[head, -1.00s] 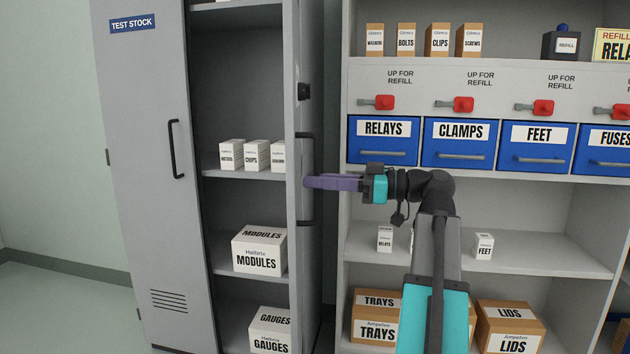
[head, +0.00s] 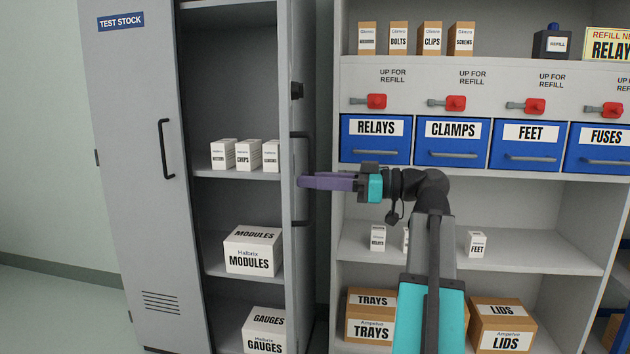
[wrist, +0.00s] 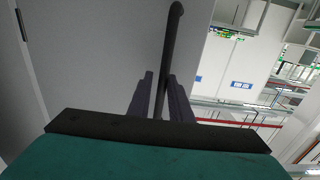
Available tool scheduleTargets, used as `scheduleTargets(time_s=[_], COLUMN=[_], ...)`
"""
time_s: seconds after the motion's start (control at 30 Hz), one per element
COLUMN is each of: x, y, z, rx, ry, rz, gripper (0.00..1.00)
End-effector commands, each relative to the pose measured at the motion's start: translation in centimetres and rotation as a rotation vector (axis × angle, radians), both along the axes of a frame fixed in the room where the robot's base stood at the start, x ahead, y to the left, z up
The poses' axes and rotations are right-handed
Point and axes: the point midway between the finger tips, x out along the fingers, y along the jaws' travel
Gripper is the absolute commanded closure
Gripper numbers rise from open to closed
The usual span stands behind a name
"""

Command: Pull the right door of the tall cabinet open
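The tall grey cabinet (head: 135,210) stands at the left in the head view, with its left door shut. Its right door (head: 290,270) stands swung far out and shows nearly edge-on. The right door's dark bar handle (head: 301,136) faces right, and its bar also runs upright in the wrist view (wrist: 170,45). My gripper (head: 303,182) reaches the handle from the right at about mid-height. In the wrist view its two fingers (wrist: 162,95) lie close on either side of the bar and appear shut on it. The exact contact is hard to see.
Cabinet shelves hold white boxes, including the modules box (head: 252,251). A shelf unit (head: 470,190) with blue drawers and cartons stands close right of the open door, behind my arm. Floor (head: 50,310) is clear at the left.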

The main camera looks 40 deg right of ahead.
Motion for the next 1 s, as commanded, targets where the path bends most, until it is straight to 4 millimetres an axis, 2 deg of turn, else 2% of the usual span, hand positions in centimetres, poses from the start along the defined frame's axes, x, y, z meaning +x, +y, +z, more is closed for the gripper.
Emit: scheduleTargets(time_s=[0.37, 1.0], x=[-1.5, -7.8], y=[-1.4, -7.2], z=[0.1, 0.1], rx=[0.0, 0.001], ry=[0.0, 0.0], rz=[-0.001, -0.002], gripper=[0.81, 0.81])
